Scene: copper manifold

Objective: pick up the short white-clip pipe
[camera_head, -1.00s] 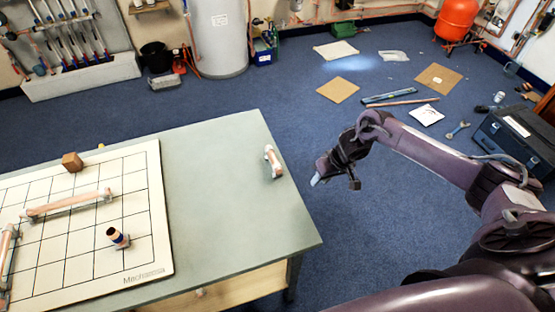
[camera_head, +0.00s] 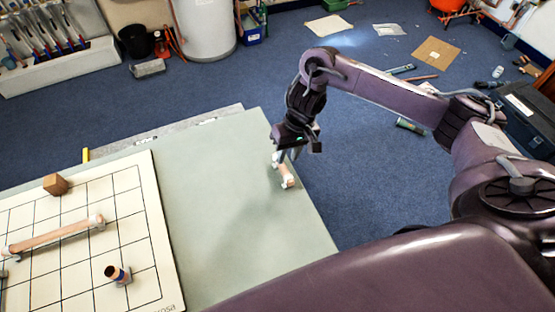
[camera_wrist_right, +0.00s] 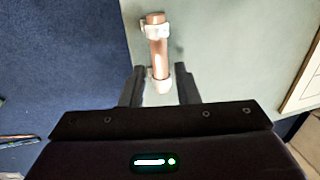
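The short white-clip pipe (camera_head: 287,177) is a short copper piece with white clips at its ends, lying near the right edge of the green table (camera_head: 230,220). It also shows in the right wrist view (camera_wrist_right: 158,50), running lengthwise away from the gripper. My left gripper is not in view.
A white gridded board (camera_head: 150,255) lies on the table's left part. The tabletop between board and pipe is clear.

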